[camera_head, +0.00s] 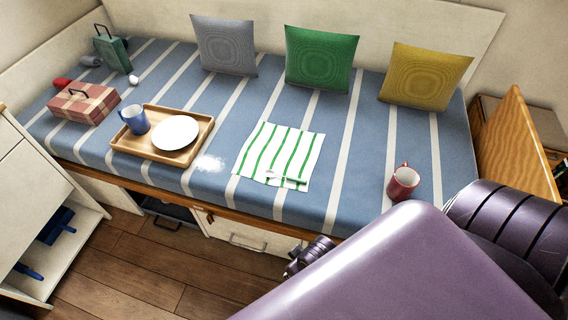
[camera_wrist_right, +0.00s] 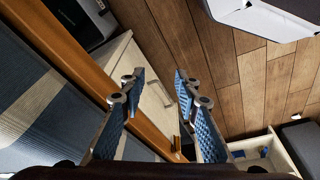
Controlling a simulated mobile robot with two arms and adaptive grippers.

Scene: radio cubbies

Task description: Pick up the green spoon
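A small utensil with a green part (camera_head: 294,180) lies near the front edge of a white cloth with green stripes (camera_head: 283,140). The cloth lies flat on the blue striped bench cushion. It looks like the green spoon, but it is too small to tell its shape. In the right wrist view my right gripper (camera_wrist_right: 158,88) is open, with its two blue-padded fingers apart and nothing between them. It points past the bench's wooden edge toward the floor. The spoon does not show in that view. My left gripper is not in view.
A red mug (camera_head: 403,183) stands to the right of the cloth. A wooden tray (camera_head: 196,147) with a blue mug (camera_head: 135,119) and white plate (camera_head: 175,132) is left of it, beside a white spill (camera_head: 210,163). Cushions line the back. My purple arm covers the lower right.

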